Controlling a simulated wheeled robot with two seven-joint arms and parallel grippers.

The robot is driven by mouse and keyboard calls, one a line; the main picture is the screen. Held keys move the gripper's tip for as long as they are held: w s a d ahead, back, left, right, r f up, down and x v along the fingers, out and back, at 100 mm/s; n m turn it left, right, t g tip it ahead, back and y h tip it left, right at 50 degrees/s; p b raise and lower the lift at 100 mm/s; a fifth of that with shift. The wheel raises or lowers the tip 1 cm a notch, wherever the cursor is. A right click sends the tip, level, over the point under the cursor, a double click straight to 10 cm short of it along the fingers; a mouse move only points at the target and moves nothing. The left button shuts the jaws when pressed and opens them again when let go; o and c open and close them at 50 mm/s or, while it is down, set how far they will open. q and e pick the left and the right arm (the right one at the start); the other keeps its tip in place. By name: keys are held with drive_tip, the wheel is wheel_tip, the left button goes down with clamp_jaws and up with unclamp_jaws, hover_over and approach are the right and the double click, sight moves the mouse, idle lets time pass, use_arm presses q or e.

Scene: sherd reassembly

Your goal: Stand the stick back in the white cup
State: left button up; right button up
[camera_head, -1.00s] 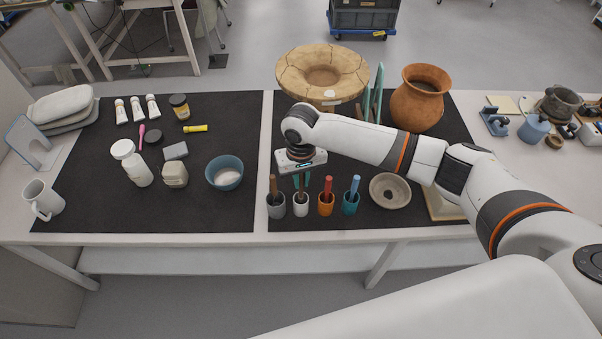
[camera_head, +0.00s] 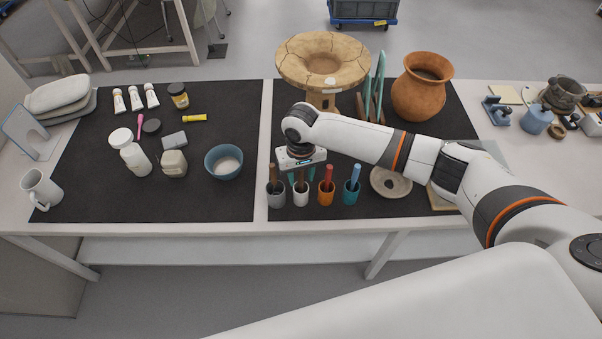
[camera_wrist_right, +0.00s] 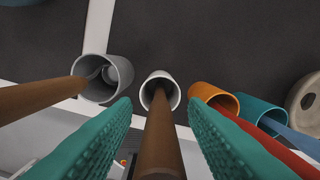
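The white cup (camera_head: 301,198) stands upright in the row of cups at the front of the right mat. The brown stick (camera_wrist_right: 159,140) stands with its lower end inside the white cup (camera_wrist_right: 174,100) in the wrist view. My right gripper (camera_head: 301,180) is right above the white cup, pointing down. Its teal fingers (camera_wrist_right: 160,108) are spread on both sides of the stick, with a gap on each side. The stick's upper part is hidden by the gripper in the head view. My left gripper is not in view.
A grey cup (camera_head: 276,199) with a brown stick is close on the left. An orange cup (camera_head: 326,198) with a red stick and a teal cup (camera_head: 350,197) with a blue stick are close on the right. A stone bowl (camera_head: 391,183) lies further right.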

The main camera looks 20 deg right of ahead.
drive_tip(key=shift+r, duration=0.15)
wheel_tip(320, 180, up, 12)
drive_tip(key=shift+f+b, duration=0.1)
drive_tip(key=shift+b, duration=0.35)
idle(0.6)
